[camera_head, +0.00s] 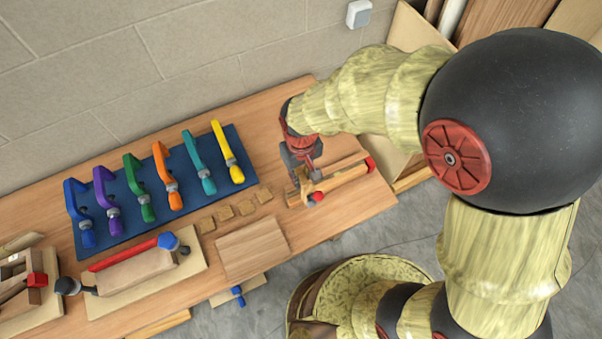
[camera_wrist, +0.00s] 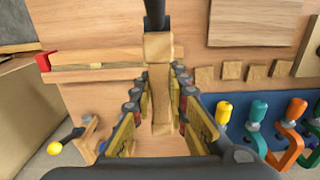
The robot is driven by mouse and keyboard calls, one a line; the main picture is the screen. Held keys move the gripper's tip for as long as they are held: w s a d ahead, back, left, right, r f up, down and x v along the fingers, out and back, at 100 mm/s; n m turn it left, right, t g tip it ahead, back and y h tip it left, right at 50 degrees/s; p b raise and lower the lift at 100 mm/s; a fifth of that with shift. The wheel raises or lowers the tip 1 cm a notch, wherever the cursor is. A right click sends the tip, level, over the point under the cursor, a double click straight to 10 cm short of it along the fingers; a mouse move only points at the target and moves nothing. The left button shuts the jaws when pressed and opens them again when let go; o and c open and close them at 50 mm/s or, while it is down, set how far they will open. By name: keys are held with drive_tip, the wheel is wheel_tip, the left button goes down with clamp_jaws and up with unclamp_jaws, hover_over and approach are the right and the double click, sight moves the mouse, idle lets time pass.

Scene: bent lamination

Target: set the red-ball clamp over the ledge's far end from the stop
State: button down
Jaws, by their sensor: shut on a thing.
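My gripper (camera_head: 304,178) points down at the right part of the bench and is shut on the red-ball clamp. In the wrist view, my gripper's fingers (camera_wrist: 157,112) flank the clamp's pale wooden body (camera_wrist: 160,85), with its dark shaft toward the top edge. The clamp's red ball (camera_head: 317,196) shows in front of my gripper in the head view. The wooden ledge (camera_head: 343,180) has its red stop (camera_head: 370,163) at the right end. The stop also shows at left in the wrist view (camera_wrist: 43,62). The clamp is at the ledge's opposite end; I cannot tell whether it touches.
A blue mat (camera_head: 130,212) with several coloured clamps lies to the left. Small wooden squares (camera_head: 245,207) and a flat board (camera_head: 253,248) lie nearer. A jig with a red strip (camera_head: 122,252) stands at front left. A yellow-ended clamp (camera_wrist: 55,148) shows at lower left in the wrist view.

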drive_tip(key=shift+f+b, duration=0.3)
drive_tip(key=shift+f, duration=0.2)
idle(0.8)
drive_tip(key=shift+f+b, duration=1.35)
drive_tip(key=shift+f, duration=0.85)
drive_tip(key=shift+f, duration=0.15)
drive_tip(key=shift+f+b, duration=1.1)
drive_tip(key=shift+f, duration=0.6)
drive_tip(key=shift+f, duration=0.2)
drive_tip(key=c, duration=1.7)
unclamp_jaws()
drive_tip(key=shift+o, duration=0.2)
wheel_tip(320, 180, up, 12)
